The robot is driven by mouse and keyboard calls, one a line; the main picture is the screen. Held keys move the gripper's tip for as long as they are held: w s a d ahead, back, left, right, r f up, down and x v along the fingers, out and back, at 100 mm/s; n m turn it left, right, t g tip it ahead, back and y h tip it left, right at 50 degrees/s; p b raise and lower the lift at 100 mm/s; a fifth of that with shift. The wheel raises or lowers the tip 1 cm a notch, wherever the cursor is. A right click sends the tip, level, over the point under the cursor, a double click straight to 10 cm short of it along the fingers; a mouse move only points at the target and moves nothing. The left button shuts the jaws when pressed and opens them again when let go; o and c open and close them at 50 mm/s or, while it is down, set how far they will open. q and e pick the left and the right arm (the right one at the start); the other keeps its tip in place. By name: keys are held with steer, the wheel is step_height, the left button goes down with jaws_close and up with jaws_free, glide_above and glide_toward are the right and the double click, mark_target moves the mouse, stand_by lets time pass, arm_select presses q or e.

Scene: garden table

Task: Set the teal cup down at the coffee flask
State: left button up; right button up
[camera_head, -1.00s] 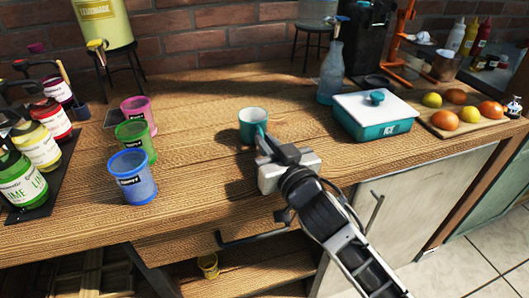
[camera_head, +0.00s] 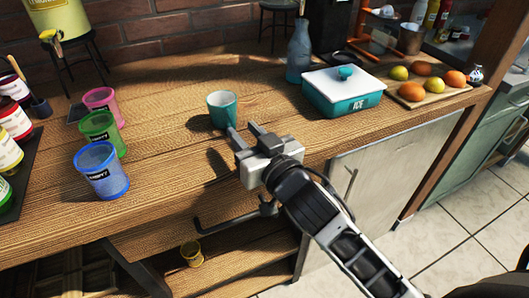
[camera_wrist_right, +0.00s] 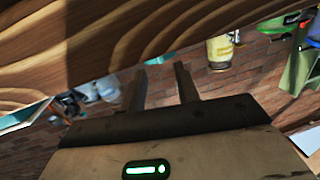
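The teal cup (camera_head: 222,108) stands upright on the wooden table, left of the ice box. My right gripper (camera_head: 242,130) is in front of the cup, its two fingers spread towards it. In the head view no cup shows between the fingers. In the right wrist view the fingers (camera_wrist_right: 160,85) are apart with nothing gripped; a small teal patch shows beyond them. A grey-blue bottle (camera_head: 299,52) stands behind the ice box; I cannot tell whether it is the coffee flask. My left gripper is out of view.
The teal and white ice box (camera_head: 343,92) stands right of the cup, with a board of fruit (camera_head: 440,92) beyond. Blue (camera_head: 101,172), green (camera_head: 101,132) and pink (camera_head: 103,103) cups stand at left. The table between them and the teal cup is clear.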

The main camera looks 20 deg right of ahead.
steer(key=s+d+b, duration=0.1)
steer(key=s, duration=0.7)
steer(key=s+f+g, duration=0.3)
steer(key=s+f, duration=0.1)
steer(key=f, duration=0.7)
steer(key=s+a+f+n+g, duration=0.1)
steer(key=s+f+g, duration=0.3)
steer(key=f, duration=0.8)
steer(key=shift+s+a+f, duration=0.2)
steer(key=shift+s+a, duration=0.1)
steer(key=shift+s, duration=0.3)
